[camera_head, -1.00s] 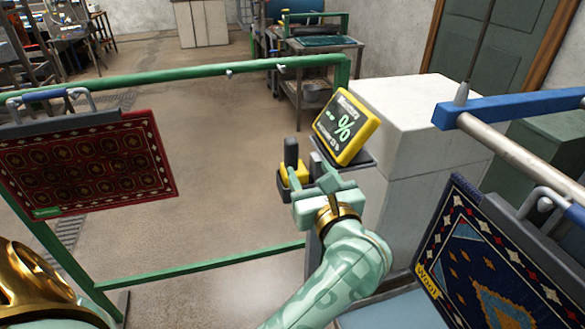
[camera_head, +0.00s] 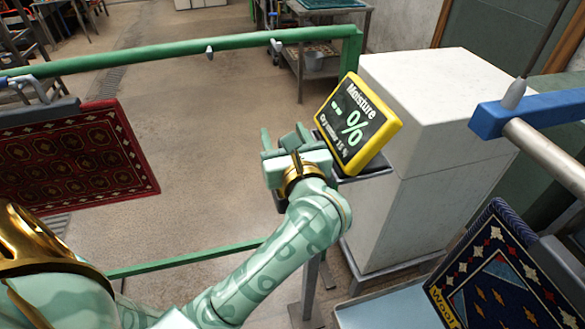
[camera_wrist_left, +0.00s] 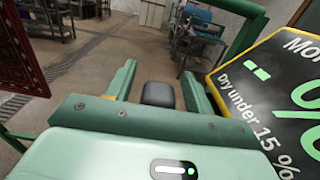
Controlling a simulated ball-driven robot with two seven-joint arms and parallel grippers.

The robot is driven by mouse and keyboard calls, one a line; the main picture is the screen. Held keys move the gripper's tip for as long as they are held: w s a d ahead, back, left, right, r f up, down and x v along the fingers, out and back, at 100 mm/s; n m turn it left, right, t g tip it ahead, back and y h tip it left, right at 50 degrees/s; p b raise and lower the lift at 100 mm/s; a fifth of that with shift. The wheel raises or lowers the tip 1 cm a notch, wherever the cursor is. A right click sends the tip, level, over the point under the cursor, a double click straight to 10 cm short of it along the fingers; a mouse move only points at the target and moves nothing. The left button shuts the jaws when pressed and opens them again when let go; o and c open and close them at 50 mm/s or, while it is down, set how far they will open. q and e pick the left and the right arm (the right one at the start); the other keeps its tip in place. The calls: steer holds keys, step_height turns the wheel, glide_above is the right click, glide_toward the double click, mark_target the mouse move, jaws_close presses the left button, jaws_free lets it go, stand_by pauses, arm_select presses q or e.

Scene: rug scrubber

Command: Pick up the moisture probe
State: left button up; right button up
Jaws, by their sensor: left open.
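The moisture probe is hidden behind my left gripper in the head view. In the left wrist view its dark rounded top (camera_wrist_left: 158,93) shows between the fingers, with a bit of yellow beside the right finger. My left gripper (camera_head: 284,136) is open, with one finger on each side of the dark top; I cannot tell whether they touch it. It also shows in the left wrist view (camera_wrist_left: 160,85). The yellow-framed moisture display (camera_head: 356,124) stands tilted just right of the gripper and shows dashes and a % sign. My right gripper is not in view.
A white block (camera_head: 435,120) stands right behind the display. A green rail (camera_head: 180,52) crosses behind, with a red rug (camera_head: 75,160) hanging at left. A blue rug (camera_head: 500,275) and a blue bar (camera_head: 530,108) are at right. Open floor lies beyond the gripper.

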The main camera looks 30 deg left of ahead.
arm_select(q)
steer(key=shift+s+d+r, duration=0.25)
steer(key=shift+s+d, duration=0.05)
steer(key=shift+s, duration=0.1)
steer(key=c, duration=1)
steer(key=shift+w, duration=0.1)
jaws_close()
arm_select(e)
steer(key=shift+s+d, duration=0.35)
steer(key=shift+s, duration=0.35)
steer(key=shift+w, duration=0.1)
